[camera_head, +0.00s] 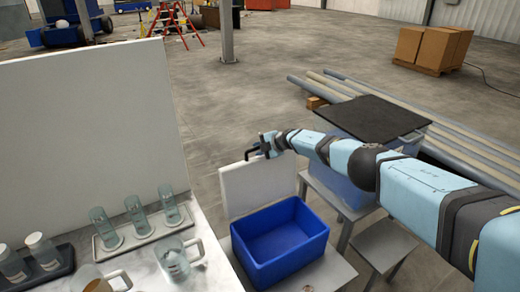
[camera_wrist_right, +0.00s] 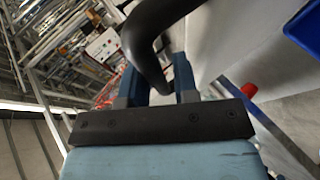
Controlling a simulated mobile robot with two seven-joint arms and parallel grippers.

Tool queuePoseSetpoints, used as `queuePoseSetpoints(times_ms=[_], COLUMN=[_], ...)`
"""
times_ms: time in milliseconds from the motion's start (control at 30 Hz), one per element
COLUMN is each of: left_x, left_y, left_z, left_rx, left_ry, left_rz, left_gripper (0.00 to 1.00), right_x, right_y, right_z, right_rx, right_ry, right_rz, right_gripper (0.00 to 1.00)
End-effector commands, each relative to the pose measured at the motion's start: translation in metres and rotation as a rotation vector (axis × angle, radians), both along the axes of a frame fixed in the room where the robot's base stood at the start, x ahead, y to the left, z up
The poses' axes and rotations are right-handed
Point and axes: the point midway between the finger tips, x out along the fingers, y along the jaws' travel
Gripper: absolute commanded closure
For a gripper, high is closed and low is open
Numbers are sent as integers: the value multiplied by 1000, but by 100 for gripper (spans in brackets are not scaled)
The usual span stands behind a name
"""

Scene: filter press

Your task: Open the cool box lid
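The cool box (camera_head: 279,243) is a blue open-topped box on a grey stand. Its white lid (camera_head: 258,185) stands upright at the back edge, so the empty blue inside shows. My right gripper (camera_head: 265,147) is at the lid's top edge, on its black handle. In the right wrist view the curved black handle (camera_wrist_right: 148,45) passes between the two blue fingers of my right gripper (camera_wrist_right: 160,85) and seems to fill the gap. A corner of the blue box (camera_wrist_right: 306,28) shows at the upper right there. My left gripper is not in view.
A bench with glass cylinders (camera_head: 138,215) in a tray, jugs (camera_head: 172,258) and bottles (camera_head: 42,250) is at the left, before a tall white panel (camera_head: 85,140). A clear bin with a black top (camera_head: 372,117) and long pipes lie beyond my right arm. The floor behind the lid is clear.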

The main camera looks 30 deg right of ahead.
Motion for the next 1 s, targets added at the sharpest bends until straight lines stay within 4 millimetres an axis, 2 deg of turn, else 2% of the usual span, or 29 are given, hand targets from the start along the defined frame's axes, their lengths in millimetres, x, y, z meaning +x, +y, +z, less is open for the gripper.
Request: queuePoseSetpoints(times_ms=[267, 467, 600, 767, 1000], left_x=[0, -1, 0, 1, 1], left_y=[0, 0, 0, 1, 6], left_z=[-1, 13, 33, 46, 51], left_rx=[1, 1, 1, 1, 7], left_ry=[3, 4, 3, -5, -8], left_rz=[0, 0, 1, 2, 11], left_gripper=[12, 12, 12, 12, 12], right_x=[0, -8, -22, -41, -73], right_y=[-1, -7, -15, -27, -47], right_z=[0, 10, 24, 36, 58], right_rx=[1, 2, 1, 0, -1], right_ry=[0, 2, 1, 0, 0], right_rz=[-2, -4, -2, -1, -2], right_gripper=[59, 59, 59, 59, 59])
